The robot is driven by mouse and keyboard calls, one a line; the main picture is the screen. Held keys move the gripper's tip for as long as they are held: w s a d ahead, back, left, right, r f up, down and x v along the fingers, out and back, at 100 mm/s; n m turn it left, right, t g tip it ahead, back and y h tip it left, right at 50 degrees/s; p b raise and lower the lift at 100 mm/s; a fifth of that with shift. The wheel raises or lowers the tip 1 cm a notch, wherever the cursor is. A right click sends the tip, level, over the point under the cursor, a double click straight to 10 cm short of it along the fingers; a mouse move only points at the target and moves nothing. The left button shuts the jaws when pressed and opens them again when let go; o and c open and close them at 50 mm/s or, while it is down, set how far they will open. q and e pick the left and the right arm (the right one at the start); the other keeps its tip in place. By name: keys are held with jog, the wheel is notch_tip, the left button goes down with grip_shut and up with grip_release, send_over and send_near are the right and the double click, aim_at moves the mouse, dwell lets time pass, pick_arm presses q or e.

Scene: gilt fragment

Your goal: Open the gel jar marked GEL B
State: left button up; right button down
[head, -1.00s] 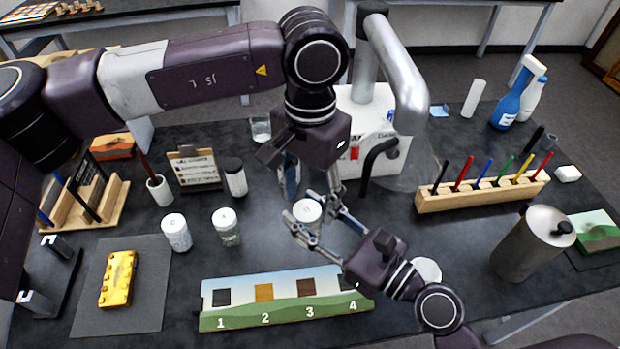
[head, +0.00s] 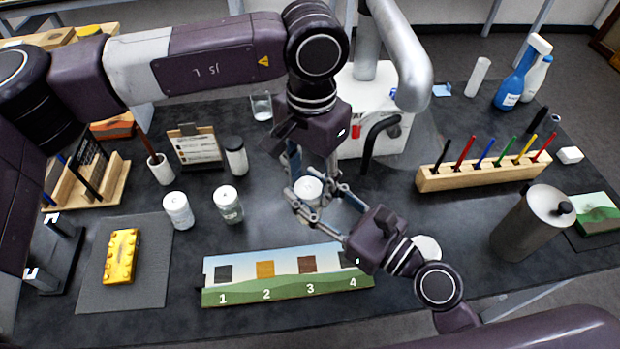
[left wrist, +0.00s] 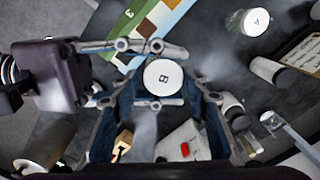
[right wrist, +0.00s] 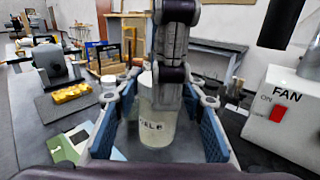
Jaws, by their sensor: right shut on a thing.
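The GEL B jar (head: 308,189) stands upright on the dark bench, its white lid on. The lid shows the letter B in the left wrist view (left wrist: 164,77), and the pale body with its label shows in the right wrist view (right wrist: 155,128). My right gripper (head: 318,197) is shut on the jar, one finger on either side of its body. My left gripper (head: 311,168) points down close over the jar, behind it in the head view. Its blue-padded fingers are spread apart with nothing between them. Whether a fingertip touches the lid is hidden.
Two other white-lidded jars (head: 178,211) (head: 228,205) stand to the left. A numbered strip (head: 285,275) lies in front. The white fan box (head: 372,130) is close behind my grippers. A marker rack (head: 485,175) and grey canister (head: 530,225) are right.

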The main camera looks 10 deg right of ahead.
pick_arm(q)
jog(key=shift+o, duration=1.4)
jog(key=shift+d, duration=0.1)
jog(key=shift+r, duration=0.1)
notch_tip(320, 180, up, 5)
jog(key=shift+f, duration=0.1)
jog(key=r, duration=0.2)
jog(key=shift+w+a+r, duration=0.1)
jog(key=shift+a+r, duration=0.1)
jog(key=shift+r, duration=0.1)
jog(key=shift+a+f, duration=0.1)
jog(key=shift+f, duration=3.7)
jog(key=shift+c, duration=0.5)
jog(key=c, duration=1.2)
jog(key=shift+n, duration=1.7)
